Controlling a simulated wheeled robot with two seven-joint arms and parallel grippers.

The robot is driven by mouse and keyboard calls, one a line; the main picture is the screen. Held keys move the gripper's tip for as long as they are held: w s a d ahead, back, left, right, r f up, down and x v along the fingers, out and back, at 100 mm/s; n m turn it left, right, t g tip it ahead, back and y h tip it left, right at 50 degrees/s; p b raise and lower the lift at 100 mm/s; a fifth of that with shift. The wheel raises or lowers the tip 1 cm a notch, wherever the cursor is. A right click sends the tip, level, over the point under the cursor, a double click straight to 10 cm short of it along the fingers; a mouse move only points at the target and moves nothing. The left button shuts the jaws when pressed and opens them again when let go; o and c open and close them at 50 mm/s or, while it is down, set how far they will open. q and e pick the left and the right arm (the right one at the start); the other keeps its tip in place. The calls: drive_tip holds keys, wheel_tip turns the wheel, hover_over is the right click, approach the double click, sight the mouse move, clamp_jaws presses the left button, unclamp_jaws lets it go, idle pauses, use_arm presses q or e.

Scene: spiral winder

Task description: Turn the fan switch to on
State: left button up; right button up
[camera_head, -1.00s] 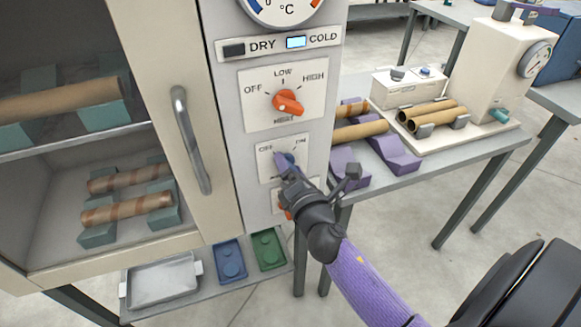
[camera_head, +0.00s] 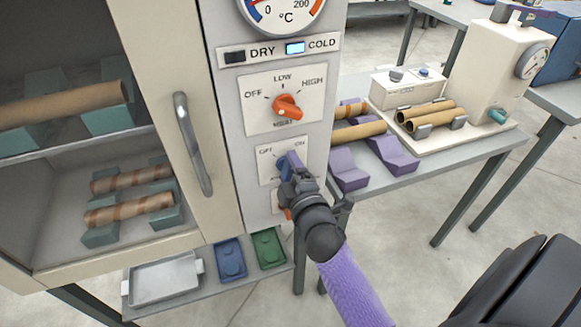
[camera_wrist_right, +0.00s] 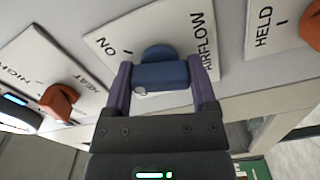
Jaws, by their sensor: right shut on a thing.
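The fan switch is a blue knob (camera_head: 283,166) on a white plate (camera_head: 266,152) marked OFF and ON on the cabinet's front panel. In the right wrist view the same knob (camera_wrist_right: 162,76) sits between the two purple fingers, beside the words ON and AIRFLOW. My right gripper (camera_head: 290,168) is shut on the knob; it also shows in the wrist view (camera_wrist_right: 162,88). In the head view a purple finger points up, toward the ON side. The gripper hides part of the knob and plate, so its exact setting cannot be told. My left gripper is not in view.
An orange heat knob (camera_head: 287,106) is just above, and another orange knob (camera_head: 287,213) sits just below, partly hidden. The cabinet door handle (camera_head: 192,143) stands out at left. A table (camera_head: 440,165) with tubes and purple cradles (camera_head: 347,169) is at right.

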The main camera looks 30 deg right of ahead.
drive_tip(key=m+p, duration=0.1)
drive_tip(key=m, duration=0.3)
drive_tip(key=shift+m+p, duration=0.3)
drive_tip(key=shift+m, duration=0.1)
drive_tip(key=shift+f+m, duration=0.1)
drive_tip(key=shift+m, duration=0.2)
drive_tip(key=o, duration=1.2)
drive_tip(key=shift+c, duration=0.2)
